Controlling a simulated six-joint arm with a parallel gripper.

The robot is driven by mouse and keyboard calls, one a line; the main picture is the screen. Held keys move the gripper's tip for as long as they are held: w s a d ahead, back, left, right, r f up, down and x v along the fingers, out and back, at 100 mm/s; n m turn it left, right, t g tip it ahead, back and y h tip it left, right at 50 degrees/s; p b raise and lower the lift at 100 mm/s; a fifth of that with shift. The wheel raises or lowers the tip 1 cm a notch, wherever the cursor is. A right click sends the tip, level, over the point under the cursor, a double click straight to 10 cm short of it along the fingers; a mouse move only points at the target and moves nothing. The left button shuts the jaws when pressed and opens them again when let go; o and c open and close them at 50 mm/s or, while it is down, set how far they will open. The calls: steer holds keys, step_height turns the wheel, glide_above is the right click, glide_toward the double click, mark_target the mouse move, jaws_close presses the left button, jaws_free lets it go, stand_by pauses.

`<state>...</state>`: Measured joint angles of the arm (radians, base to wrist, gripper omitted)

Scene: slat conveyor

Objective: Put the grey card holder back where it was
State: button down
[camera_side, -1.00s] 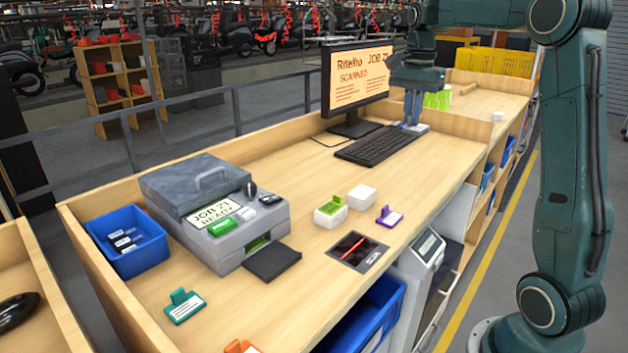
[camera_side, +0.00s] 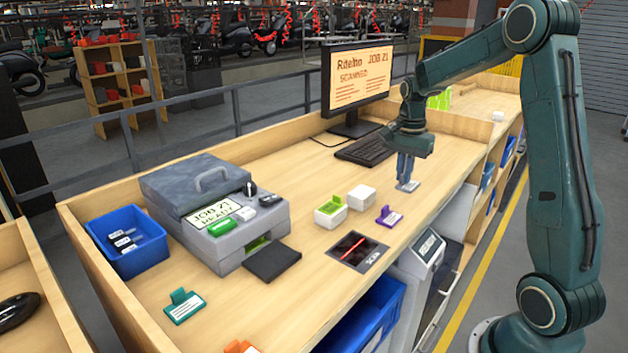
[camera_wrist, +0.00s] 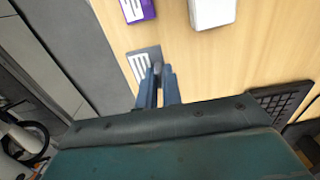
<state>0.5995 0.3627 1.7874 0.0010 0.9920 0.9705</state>
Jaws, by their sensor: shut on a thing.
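The grey card holder (camera_side: 409,186) with a white label is at the tips of my gripper (camera_side: 406,176), beside the right edge of the bench. It also shows in the wrist view (camera_wrist: 140,66), where the blue fingers of my gripper (camera_wrist: 158,72) are shut on its upright grip. I cannot tell whether its base touches the bench top or hangs just above it. The purple card holder (camera_side: 389,216) stands nearer the side camera, and part of it shows in the wrist view (camera_wrist: 137,10).
Two white boxes (camera_side: 361,197) (camera_side: 331,212), one with a green holder, stand left of my gripper. The scanner (camera_side: 356,251) shows a red line. The keyboard (camera_side: 364,151) and monitor (camera_side: 356,82) stand behind. A teal holder (camera_side: 185,306) lies in front.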

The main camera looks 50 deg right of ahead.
steer(key=shift+f, duration=0.5)
steer(key=shift+f, duration=2.1)
steer(key=shift+f, duration=0.15)
steer(key=c, duration=1.6)
jaws_free()
steer(key=shift+o, duration=0.2)
step_height(320, 180, up, 12)
steer(key=shift+r, duration=0.15)
